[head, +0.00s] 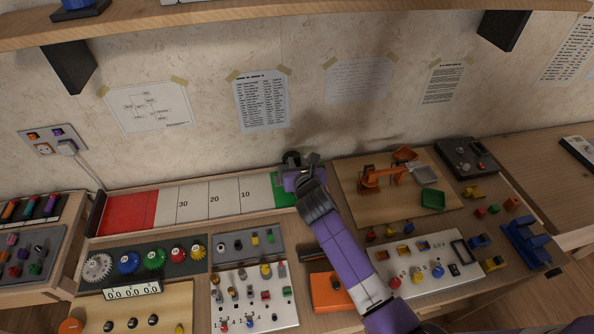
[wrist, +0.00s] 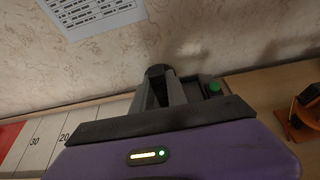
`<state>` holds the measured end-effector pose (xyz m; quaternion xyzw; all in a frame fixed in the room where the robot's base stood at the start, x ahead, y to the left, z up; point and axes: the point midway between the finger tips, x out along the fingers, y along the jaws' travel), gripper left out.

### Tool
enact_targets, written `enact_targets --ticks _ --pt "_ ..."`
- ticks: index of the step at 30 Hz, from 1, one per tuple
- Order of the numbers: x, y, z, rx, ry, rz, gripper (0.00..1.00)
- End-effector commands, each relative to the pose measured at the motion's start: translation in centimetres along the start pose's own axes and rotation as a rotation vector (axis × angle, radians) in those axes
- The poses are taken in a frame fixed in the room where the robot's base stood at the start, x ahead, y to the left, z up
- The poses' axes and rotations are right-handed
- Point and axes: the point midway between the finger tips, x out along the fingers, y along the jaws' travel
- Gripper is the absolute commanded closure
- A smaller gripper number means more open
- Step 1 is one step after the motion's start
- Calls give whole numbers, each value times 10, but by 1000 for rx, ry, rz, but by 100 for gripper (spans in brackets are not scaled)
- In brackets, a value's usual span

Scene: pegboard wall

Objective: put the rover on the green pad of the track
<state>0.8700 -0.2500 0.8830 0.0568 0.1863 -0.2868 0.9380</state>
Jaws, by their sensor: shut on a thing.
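The track (head: 195,208) is a long flat strip along the back of the table, with a red end on the left, white sections marked 30, 20 and 10, and a green pad (head: 279,197) at the right end. My gripper (head: 295,168) is at the green end, close to the wall, and partly covers the pad. It is shut on the rover (head: 291,157), a small dark thing that is mostly hidden by the gripper. In the wrist view the fingers (wrist: 168,90) show beyond the purple palm. I cannot tell whether the rover touches the pad.
A wooden board with an orange toy arm (head: 382,176) and a green tray (head: 432,199) lies right of my arm. Coloured gears (head: 128,262) and panels of small parts (head: 250,242) lie in front of the track. The wall is close behind.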

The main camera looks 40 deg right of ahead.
Motion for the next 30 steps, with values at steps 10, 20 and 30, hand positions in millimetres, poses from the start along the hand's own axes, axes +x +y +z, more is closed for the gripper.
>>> enact_targets --ticks 10,20,30 --pt "13 0 -30 1 -2 1 100" --pt "14 0 -34 0 1 0 78" --pt "13 0 -33 0 1 0 60"
